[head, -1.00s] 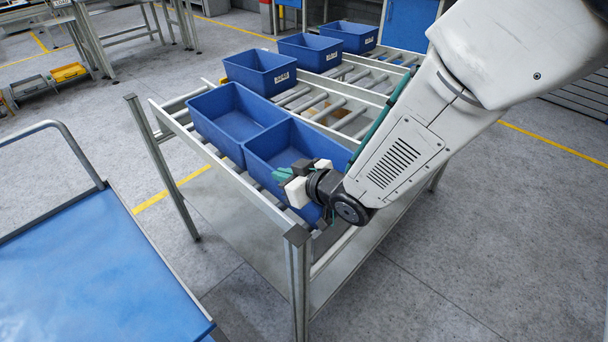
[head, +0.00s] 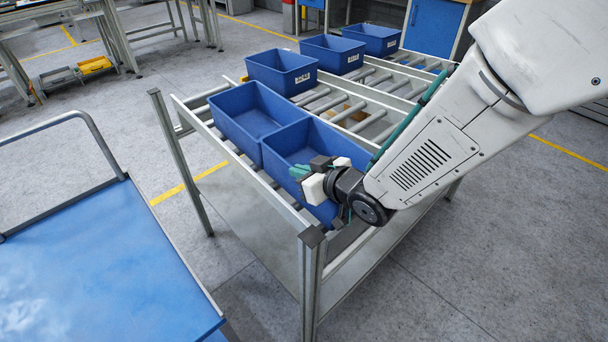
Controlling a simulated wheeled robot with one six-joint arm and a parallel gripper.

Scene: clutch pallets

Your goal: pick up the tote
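Several blue totes rest on the roller rack. The nearest tote (head: 290,150) stands at the rack's front corner and looks empty. A second empty tote (head: 240,118) sits right beside it to the left. My gripper (head: 309,182) is over the near side of the nearest tote and covers part of that side. Its white and teal fingers show, but whether they are open, or touch the tote wall, I cannot tell.
The roller rack (head: 271,192) has three labelled totes at its back, one of them here (head: 282,75). A cart with a blue deck (head: 90,270) stands at the left, apart from the rack. Grey floor lies between them. A blue cabinet (head: 434,27) stands behind.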

